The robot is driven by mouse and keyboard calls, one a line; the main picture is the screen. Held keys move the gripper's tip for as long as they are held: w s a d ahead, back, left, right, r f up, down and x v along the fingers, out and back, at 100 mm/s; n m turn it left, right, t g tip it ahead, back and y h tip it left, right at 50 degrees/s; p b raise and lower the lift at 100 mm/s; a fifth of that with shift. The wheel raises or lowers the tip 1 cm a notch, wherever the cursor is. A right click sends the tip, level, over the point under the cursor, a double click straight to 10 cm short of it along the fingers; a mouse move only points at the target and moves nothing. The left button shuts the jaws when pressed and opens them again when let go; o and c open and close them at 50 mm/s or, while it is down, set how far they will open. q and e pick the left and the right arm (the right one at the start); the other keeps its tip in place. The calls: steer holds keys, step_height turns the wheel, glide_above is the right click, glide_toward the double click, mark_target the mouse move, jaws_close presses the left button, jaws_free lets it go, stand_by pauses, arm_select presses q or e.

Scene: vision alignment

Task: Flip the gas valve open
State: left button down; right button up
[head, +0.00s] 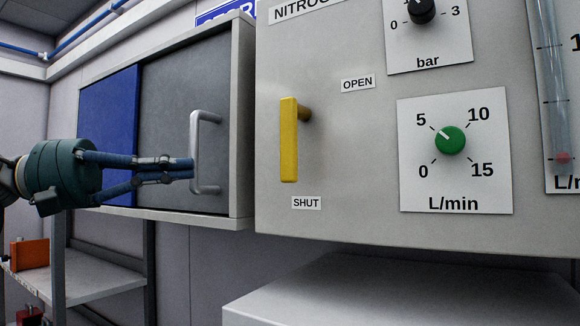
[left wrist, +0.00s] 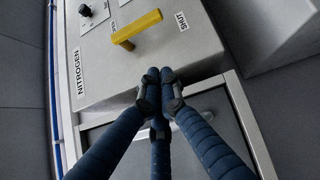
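The gas valve's yellow lever (head: 289,140) is on the front of the grey nitrogen panel (head: 345,190). It hangs straight down from its pivot, its lower end above the SHUT label (head: 306,203); the OPEN label (head: 358,84) is up and to the right. The lever also shows in the left wrist view (left wrist: 138,27), beyond the fingertips. My left gripper (head: 191,168) has its blue fingers drawn together at the tips, with nothing seen between them. It is left of the lever and apart from it, in front of the cabinet handle. My right gripper is out of view.
A grey cabinet door with a metal handle (head: 203,152) and a blue panel (head: 108,130) lies behind my left gripper. A green flow knob (head: 450,140) and a black pressure knob (head: 421,11) sit right of the lever. The panel front around the lever is clear.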

arm_select(q)
steer(key=shift+m+y, duration=0.4)
steer(key=shift+m, duration=0.1)
steer(key=d+p, duration=0.1)
steer(key=d, duration=0.3)
steer(key=s+d+p, duration=0.1)
steer(key=d, duration=0.3)
steer(key=d+p, duration=0.2)
steer(key=d, duration=0.2)
steer(key=shift+s, duration=0.4)
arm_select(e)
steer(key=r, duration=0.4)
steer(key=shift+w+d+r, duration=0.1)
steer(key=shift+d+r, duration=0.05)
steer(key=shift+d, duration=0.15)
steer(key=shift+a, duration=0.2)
